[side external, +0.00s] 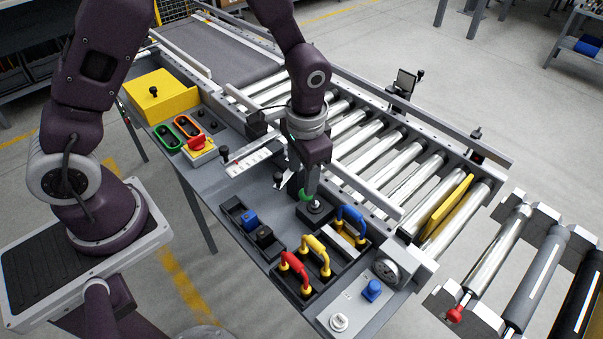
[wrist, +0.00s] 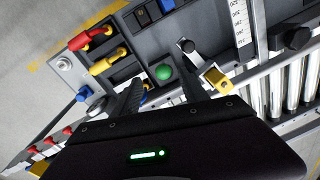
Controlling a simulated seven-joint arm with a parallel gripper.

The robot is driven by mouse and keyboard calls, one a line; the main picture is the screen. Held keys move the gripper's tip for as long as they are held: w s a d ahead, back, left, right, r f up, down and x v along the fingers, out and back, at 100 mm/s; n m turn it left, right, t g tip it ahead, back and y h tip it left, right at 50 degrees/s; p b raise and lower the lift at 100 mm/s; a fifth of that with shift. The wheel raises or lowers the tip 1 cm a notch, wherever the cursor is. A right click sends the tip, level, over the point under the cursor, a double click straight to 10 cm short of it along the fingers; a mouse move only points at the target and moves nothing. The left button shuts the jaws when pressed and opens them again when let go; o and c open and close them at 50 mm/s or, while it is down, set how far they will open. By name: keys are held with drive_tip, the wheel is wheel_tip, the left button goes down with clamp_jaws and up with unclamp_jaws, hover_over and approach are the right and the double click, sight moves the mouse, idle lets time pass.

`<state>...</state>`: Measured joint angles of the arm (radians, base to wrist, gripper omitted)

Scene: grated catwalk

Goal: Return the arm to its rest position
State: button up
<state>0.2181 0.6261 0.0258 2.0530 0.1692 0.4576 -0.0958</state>
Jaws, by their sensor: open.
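My gripper (side external: 309,190) points down over the control panel (side external: 222,182) beside the roller conveyor, its fingers close to a green round knob (side external: 304,196). In the wrist view, my gripper (wrist: 162,80) has its two fingers spread apart. The green knob (wrist: 164,72) shows between and just beyond them, with nothing seen held. In the side view the fingers partly hide the knob, and I cannot tell whether they touch it.
Close by stand blue (side external: 351,214), yellow (side external: 316,245) and red (side external: 294,265) handles in a dark tray. A yellow box (side external: 162,96) and a red knob (side external: 198,143) lie left. Conveyor rollers (side external: 401,163) and rails run behind. A gauge (side external: 387,270) stands at the right.

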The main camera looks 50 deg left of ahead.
wheel_tip(320, 180, up, 11)
drive_tip(key=s+a+n+t, duration=0.1)
drive_tip(key=s+a+t, duration=0.1)
drive_tip(key=s+a+r+n+t, duration=0.1)
drive_tip(key=s+r, duration=0.5)
drive_tip(key=s, duration=0.2)
drive_tip(key=s+a+r+n+t+h, duration=0.1)
drive_tip(key=s+r+t, duration=0.1)
drive_tip(key=s+r, duration=0.3)
drive_tip(key=s, duration=0.4)
drive_tip(key=shift+a+r, duration=0.3)
drive_tip(key=shift+r, duration=0.05)
